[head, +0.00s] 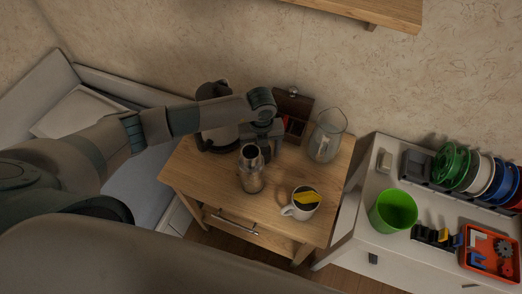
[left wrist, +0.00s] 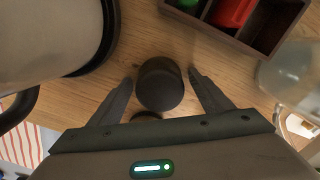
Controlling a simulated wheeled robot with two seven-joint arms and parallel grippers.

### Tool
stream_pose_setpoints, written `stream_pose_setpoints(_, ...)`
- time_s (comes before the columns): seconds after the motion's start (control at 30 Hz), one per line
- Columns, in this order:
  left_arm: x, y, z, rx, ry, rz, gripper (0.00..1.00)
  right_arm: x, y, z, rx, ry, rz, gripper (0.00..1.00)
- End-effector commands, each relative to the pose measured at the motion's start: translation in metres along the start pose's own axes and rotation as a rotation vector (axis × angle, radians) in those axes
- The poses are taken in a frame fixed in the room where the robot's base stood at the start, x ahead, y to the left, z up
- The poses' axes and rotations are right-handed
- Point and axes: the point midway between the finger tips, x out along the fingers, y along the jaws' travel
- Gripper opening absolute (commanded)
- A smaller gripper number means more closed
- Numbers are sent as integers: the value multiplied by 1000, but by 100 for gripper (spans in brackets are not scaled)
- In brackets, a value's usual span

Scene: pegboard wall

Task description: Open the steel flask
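The steel flask (head: 251,172) stands upright near the middle of the wooden nightstand, its neck bare with no lid on it. My left gripper (head: 265,147) points down just behind the flask. In the left wrist view my left gripper (left wrist: 160,78) has its fingers spread on both sides of a dark round cap (left wrist: 160,84). Slim gaps show between each finger and the cap. The cap seems to rest on the wooden top; in the head view the gripper mostly hides it. My right gripper is in neither view.
A kettle (head: 217,125) stands left of the gripper. A compartment box (head: 292,104) and glass jug (head: 325,137) stand behind and right; a white mug (head: 303,203) is at front right. A white cabinet (head: 366,215) with a green cup (head: 394,209) stands right.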

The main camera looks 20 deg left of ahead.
Motion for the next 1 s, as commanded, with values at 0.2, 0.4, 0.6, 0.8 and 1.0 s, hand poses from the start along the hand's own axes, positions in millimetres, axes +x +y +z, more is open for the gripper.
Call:
stream_pose_setpoints(0.2,-2,0,0,0,0,0,72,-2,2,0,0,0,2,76)
stream_pose_setpoints(0.4,-14,-1,1,0,-1,-2,72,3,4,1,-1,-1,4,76)
stream_pose_setpoints(0.6,-42,-1,1,1,-3,-4,72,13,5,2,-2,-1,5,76)
stream_pose_setpoints(0.8,-79,-1,1,1,-4,-4,72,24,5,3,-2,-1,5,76)
stream_pose_setpoints(1.0,-108,0,1,0,-2,-2,72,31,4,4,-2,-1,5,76)
